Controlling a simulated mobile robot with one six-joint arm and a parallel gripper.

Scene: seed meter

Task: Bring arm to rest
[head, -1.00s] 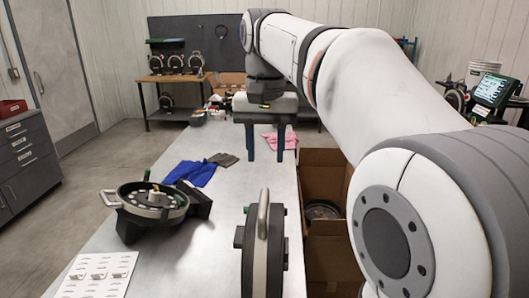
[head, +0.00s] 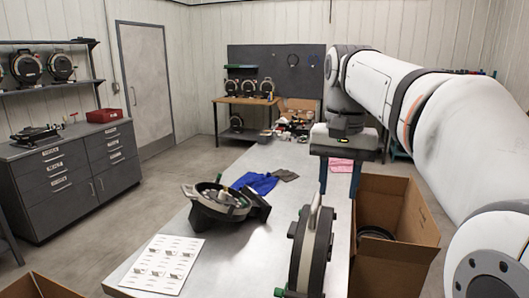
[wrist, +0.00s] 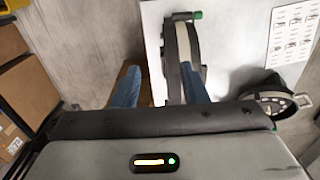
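My arm reaches in from the right edge of the head view, with my gripper (head: 339,190) hanging fingers-down over the right part of the metal table (head: 225,262). Its two blue fingers are spread apart. In the wrist view my gripper (wrist: 160,88) shows both fingers wide apart with nothing held between them. A dark seed meter half with a pale rim (head: 312,250) stands on edge at the table's near right. It also shows in the wrist view (wrist: 182,50), beyond the fingers. Another round meter unit (head: 220,203) lies open on a dark stand at mid-table.
A printed sheet (head: 163,262) lies at the table's near left. A blue cloth (head: 255,183) lies farther back. An open cardboard box (head: 405,245) stands right of the table, under my arm. Drawer cabinets (head: 70,175) line the left, with open floor between.

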